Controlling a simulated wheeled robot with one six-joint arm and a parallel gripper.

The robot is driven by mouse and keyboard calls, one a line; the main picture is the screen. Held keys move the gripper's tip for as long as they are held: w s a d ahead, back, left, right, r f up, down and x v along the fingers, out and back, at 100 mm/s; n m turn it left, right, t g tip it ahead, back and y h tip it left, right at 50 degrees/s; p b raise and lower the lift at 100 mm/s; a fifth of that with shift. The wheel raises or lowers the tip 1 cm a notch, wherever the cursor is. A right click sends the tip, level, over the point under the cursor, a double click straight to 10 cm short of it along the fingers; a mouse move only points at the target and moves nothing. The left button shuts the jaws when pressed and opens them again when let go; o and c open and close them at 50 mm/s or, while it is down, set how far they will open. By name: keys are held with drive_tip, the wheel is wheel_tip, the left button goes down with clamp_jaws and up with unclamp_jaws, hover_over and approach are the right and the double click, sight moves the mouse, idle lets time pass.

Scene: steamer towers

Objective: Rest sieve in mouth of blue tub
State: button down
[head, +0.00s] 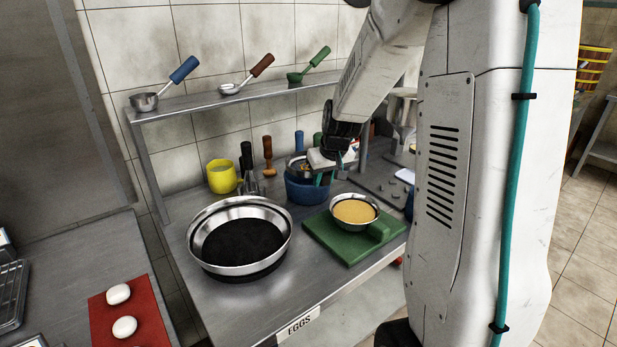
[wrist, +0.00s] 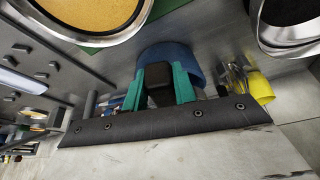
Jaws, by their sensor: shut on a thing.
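The blue tub (head: 305,192) stands on the steel counter near the back, below my gripper. It also shows in the wrist view (wrist: 178,54), just past the fingers. A round metal rim with brownish contents (head: 297,165) shows at the tub's mouth; it looks like the sieve, but my gripper partly covers it. I cannot tell whether it rests on the tub's rim or is held just above. My gripper (head: 325,176) is over the right side of the tub. In the wrist view its teal fingers (wrist: 166,86) are shut on a dark block, seemingly the sieve's handle.
A wide metal pan (head: 240,262) with a dark inside stands front left. A metal bowl of tan contents (head: 355,211) sits on a green board (head: 337,246) front right. A yellow cup (head: 221,177) and upright handled tools stand left of the tub. A shelf (head: 225,100) with ladles runs behind.

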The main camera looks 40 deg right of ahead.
drive_tip(key=shift+f, duration=1.2)
idle(0.3)
drive_tip(key=c, duration=1.1)
unclamp_jaws()
drive_tip(key=shift+o, duration=0.2)
drive_tip(key=shift+v, duration=3.9)
drive_tip(key=shift+v, duration=2.2)
